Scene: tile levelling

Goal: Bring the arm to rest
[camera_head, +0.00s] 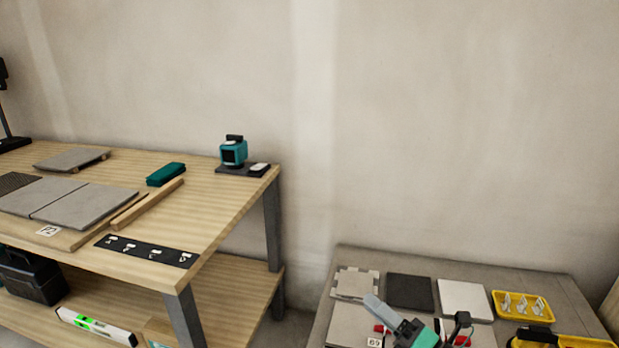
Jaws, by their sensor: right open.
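My right gripper (418,318) is at the bottom edge, low over the grey table on the right. It shows as a pale grey part on the left, a teal part in the middle and a dark part on the right. It is open, and nothing is seen held in it. Its lower part is cut off by the frame. Small red pieces (380,328) lie close beside it, on or by a grey tile (346,322) that it partly hides. My left gripper is not in view.
The grey table (545,279) holds a dark tile (409,291), a white tile (464,299) and a yellow tray (521,305) with white clips. The wooden workbench (215,200) at left carries grey tiles (85,205), a teal block (166,174) and a teal device (233,152). A gap separates both tables.

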